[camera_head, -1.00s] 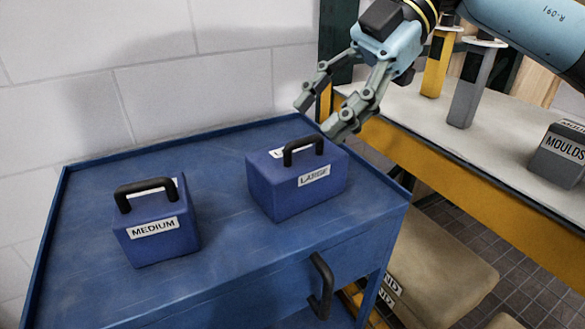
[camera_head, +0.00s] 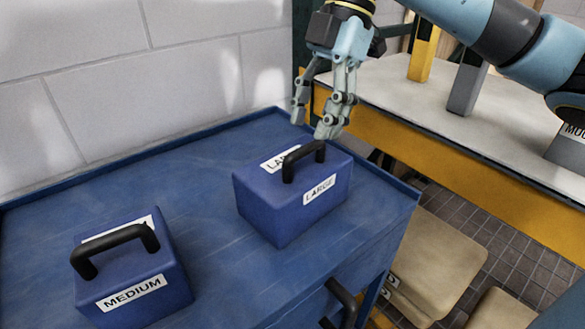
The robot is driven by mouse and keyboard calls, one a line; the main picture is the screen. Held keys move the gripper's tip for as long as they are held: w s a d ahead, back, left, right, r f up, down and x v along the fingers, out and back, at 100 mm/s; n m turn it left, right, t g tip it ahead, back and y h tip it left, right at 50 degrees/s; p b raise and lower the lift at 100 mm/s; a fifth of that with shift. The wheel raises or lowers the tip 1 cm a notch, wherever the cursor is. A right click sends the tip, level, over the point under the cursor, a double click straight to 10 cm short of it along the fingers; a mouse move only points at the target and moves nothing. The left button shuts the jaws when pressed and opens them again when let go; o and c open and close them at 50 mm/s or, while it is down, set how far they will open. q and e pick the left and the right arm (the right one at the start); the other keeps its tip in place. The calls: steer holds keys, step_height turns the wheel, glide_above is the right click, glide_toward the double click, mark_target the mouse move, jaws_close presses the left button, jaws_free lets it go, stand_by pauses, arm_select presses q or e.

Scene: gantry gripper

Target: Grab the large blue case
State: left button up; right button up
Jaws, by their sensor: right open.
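The large blue case (camera_head: 270,206) stands upright on the blue cabinet top (camera_head: 205,190). It has LARGE labels on its front and top and a black handle (camera_head: 303,158) on top. My right gripper (camera_head: 312,120) points down just behind and above the case, near the far end of its handle. Its fingers are apart and hold nothing. I cannot tell how far the fingertips are from the handle. My left gripper is not in view.
A smaller blue case labelled MEDIUM (camera_head: 150,295) stands at the front left of the cabinet top. A raised rim runs along the cabinet edges, with a wall behind.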

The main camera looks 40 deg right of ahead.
mark_target(305, 146)
steer(key=shift+a+f, duration=0.15)
steer(key=shift+f, duration=0.2)
steer(key=x, duration=0.3)
steer(key=shift+s+a+f, duration=0.1)
steer(key=shift+a+f, duration=0.1)
steer(key=shift+f, duration=0.15)
steer(key=shift+a+f+b, duration=0.15)
steer(key=shift+f+b, duration=0.15)
steer(key=shift+f, duration=0.2)
steer(key=shift+c, duration=1.1)
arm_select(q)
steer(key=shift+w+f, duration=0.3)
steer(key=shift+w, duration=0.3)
arm_select(e)
jaws_close()
steer(key=shift+r, duration=0.1)
